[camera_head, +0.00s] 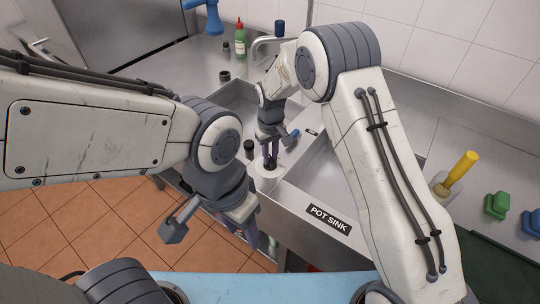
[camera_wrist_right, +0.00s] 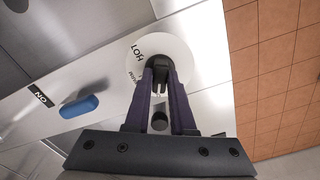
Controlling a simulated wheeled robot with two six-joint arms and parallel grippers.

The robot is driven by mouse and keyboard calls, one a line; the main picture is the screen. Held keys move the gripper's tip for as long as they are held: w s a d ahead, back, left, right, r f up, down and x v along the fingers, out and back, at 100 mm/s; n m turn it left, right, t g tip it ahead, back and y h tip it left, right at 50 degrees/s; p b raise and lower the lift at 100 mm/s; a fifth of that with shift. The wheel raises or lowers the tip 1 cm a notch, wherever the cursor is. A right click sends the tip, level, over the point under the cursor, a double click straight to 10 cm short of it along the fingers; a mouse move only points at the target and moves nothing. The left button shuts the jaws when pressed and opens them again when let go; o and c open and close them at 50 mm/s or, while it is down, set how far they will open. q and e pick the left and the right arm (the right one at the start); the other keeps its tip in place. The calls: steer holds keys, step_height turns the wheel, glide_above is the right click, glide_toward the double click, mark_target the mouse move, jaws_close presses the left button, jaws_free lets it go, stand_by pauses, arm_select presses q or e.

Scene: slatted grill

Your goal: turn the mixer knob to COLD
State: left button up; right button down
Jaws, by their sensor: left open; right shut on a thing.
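The mixer knob (camera_wrist_right: 159,66) is black and sits on a round white dial (camera_wrist_right: 178,50), with HOT and a partly covered second word printed left of it. My right gripper (camera_wrist_right: 160,76) is shut on the knob, with its two purple fingers on either side. The knob's pointing direction and any COLD mark cannot be made out. In the head view the dial (camera_head: 262,181) is on the steel divider between the basins, under my right gripper (camera_head: 270,160). My left gripper (camera_head: 251,236) hangs open and empty over the floor in front of the sink.
A blue lever (camera_wrist_right: 79,106) lies beside an ON label (camera_wrist_right: 40,97). A black cylinder (camera_head: 249,148) stands near the dial.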

mark_target(271, 158)
steer(key=shift+w+r, duration=0.1)
steer(key=c, duration=0.8)
jaws_free()
steer(key=shift+o, duration=0.2)
step_height(271, 158, up, 10)
steer(key=b, duration=0.2)
steer(key=shift+r, duration=0.2)
